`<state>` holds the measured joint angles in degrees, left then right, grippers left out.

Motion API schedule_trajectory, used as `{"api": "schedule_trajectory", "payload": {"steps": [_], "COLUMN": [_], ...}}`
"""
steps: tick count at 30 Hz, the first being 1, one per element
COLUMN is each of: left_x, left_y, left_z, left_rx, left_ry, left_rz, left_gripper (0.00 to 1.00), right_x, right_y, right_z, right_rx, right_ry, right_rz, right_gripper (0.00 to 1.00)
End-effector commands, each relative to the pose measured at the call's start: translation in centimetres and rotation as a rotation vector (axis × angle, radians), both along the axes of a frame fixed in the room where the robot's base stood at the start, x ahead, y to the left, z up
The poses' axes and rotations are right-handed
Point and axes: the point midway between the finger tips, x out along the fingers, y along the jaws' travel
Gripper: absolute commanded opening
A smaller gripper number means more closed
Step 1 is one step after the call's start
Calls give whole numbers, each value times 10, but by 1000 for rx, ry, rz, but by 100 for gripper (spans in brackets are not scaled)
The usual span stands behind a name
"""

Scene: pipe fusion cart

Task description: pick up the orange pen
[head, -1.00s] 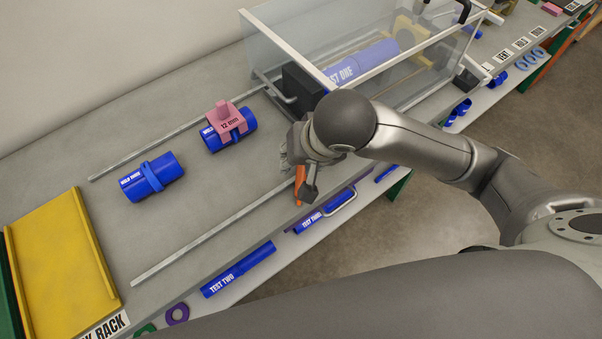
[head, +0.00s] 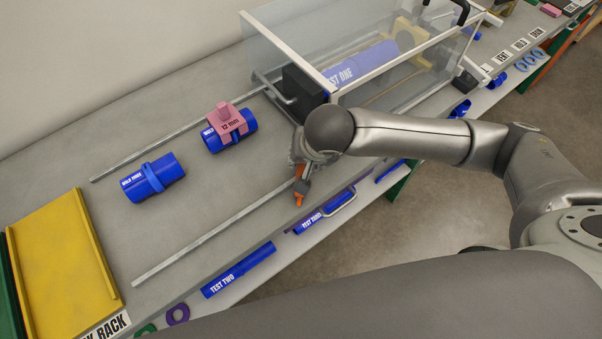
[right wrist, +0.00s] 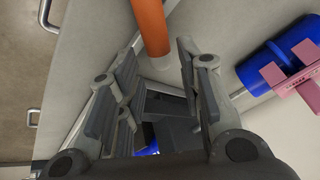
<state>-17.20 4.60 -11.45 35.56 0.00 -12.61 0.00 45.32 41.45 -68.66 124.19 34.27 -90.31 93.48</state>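The orange pen (head: 299,199) shows at the front edge of the grey bench, partly hidden behind a finger of my right gripper (head: 303,186). In the right wrist view the orange pen (right wrist: 152,24) is a thick orange cylinder coming in from the top edge, its lower end near the gap between the fingertips. My right gripper (right wrist: 160,58) is open, with its fingers on either side of that end. I cannot tell whether a finger touches the pen. My left gripper is not in view.
A blue pipe with a pink 12 mm block (head: 229,122) and another blue pipe (head: 153,178) lie on the bench. A clear-walled case (head: 350,60) stands behind my gripper. Two metal rails run along the bench. A yellow board (head: 62,262) is at left.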

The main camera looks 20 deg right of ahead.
Motion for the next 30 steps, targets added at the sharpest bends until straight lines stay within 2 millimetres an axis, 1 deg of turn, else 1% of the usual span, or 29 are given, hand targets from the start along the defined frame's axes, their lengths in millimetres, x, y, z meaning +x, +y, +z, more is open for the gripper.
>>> {"api": "schedule_trajectory", "payload": {"steps": [3,5,12,18,26,30], "left_x": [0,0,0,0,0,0], "left_y": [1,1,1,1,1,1], "left_z": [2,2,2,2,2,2], "left_rx": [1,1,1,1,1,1], "left_ry": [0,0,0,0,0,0], "left_rz": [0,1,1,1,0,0], "left_gripper": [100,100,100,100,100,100], "right_x": [6,8,8,8,9,9], "right_y": [1,1,1,1,1,2], "right_z": [-12,-16,-17,-17,-17,-13], "right_rx": [0,0,1,2,1,2], "right_ry": [0,0,-1,-1,-2,-2], "right_rz": [-1,-1,0,1,1,1], "right_gripper": [34,34,34,8,7,7]}}
